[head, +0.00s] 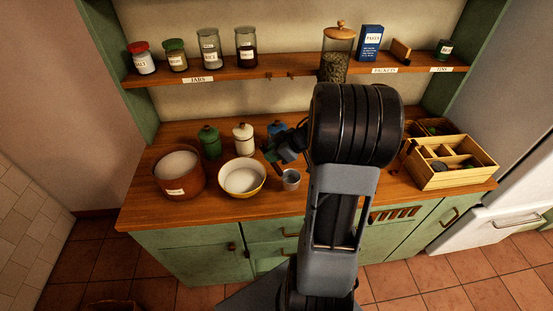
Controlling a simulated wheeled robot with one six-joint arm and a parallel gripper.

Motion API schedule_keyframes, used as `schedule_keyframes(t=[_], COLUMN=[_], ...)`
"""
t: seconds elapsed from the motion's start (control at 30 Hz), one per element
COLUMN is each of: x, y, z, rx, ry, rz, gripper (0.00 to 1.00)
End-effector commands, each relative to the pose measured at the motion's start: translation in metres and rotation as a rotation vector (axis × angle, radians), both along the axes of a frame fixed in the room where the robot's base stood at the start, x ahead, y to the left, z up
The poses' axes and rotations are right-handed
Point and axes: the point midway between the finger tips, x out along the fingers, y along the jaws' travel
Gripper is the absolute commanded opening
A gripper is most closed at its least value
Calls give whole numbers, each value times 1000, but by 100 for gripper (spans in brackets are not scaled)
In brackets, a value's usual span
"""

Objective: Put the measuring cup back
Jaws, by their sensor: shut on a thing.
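The measuring cup (291,181) looks like a small grey metal cup. It is upright at the front middle of the wooden counter (220,210), just right of the cream bowl. My gripper (281,164) reaches down at the cup's back left and is shut on it. The exact grip is small and partly hidden by my own wrist. I cannot tell whether the cup's base touches the counter.
A brown crock (180,187) and a cream bowl (242,190) stand left. Green (210,142), white (243,139) and blue (277,128) canisters stand behind. A divided wooden box (467,178) is at right. The labelled shelf (270,71) holds jars, packets and a tin. My arm hides the middle.

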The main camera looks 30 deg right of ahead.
Motion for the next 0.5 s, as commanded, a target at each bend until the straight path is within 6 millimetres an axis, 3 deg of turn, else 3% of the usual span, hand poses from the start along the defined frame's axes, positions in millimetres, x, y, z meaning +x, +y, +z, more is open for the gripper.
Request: schedule_keyframes(t=[0.17, 0.5], x=[4, 6], y=[-1, -3], z=[-6, -39], rx=[1, 0], ry=[0, 1], rz=[-1, -2], gripper=[0, 0])
